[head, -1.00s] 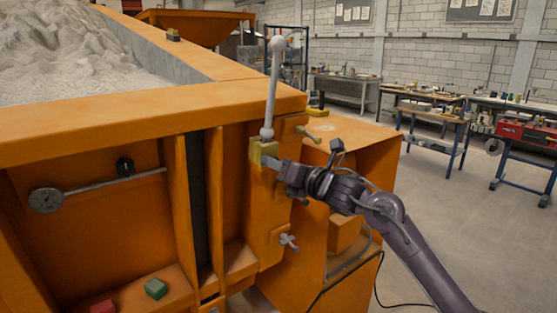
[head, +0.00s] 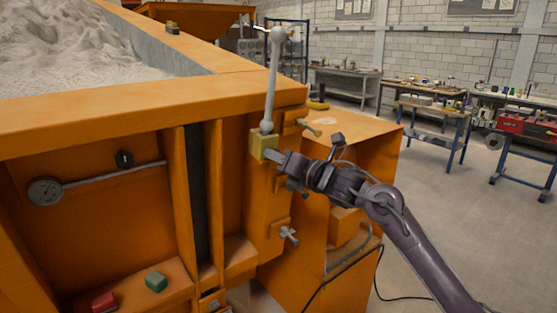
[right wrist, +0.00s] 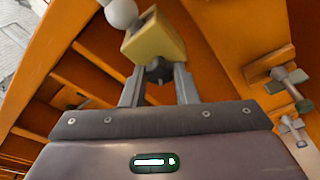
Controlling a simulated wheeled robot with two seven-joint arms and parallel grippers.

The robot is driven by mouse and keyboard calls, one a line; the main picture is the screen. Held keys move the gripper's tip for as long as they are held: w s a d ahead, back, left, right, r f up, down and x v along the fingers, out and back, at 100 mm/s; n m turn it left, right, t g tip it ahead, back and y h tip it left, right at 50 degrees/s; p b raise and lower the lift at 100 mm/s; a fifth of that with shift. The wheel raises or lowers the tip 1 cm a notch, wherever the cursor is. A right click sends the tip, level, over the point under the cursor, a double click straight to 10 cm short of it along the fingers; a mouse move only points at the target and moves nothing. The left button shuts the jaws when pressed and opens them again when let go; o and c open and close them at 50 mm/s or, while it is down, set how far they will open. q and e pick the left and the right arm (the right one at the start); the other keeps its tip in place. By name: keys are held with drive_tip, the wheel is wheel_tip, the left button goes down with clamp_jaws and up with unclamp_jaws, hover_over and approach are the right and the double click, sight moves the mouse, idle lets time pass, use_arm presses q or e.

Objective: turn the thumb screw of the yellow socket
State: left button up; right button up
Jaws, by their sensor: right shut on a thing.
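The yellow socket (head: 261,144) is a small block on the orange frame near its corner. A grey lever (head: 272,85) with a ball end stands up out of it. My right gripper (head: 272,154) reaches the socket's front face from the right. In the right wrist view, the yellow socket (right wrist: 154,42) is just beyond the two fingers of my right gripper (right wrist: 159,82). The fingers are shut on the dark thumb screw (right wrist: 158,71) on the socket's face. In the head view the fingers hide the screw. My left gripper is not in view.
The orange sandbed frame (head: 120,105) fills the left. Grey T-handled screws (head: 289,235) stick out below the socket, and another knob (head: 312,129) sits to its right. A red button (head: 104,301) and a green button (head: 156,282) are at the lower left. Workbenches stand far off.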

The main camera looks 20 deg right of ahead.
drive_tip(key=shift+f+m+t+b, duration=0.1)
drive_tip(key=shift+m+t+b, duration=0.6)
drive_tip(key=shift+m, duration=4)
drive_tip(key=shift+r+m+t+b, duration=0.1)
drive_tip(key=shift+m+t+b, duration=0.55)
drive_tip(key=shift+m, duration=4.05)
drive_tip(key=shift+f+m+t+b, duration=0.1)
drive_tip(key=shift+m+t+b, duration=0.55)
drive_tip(key=shift+m, duration=4.05)
drive_tip(key=o, duration=0.9)
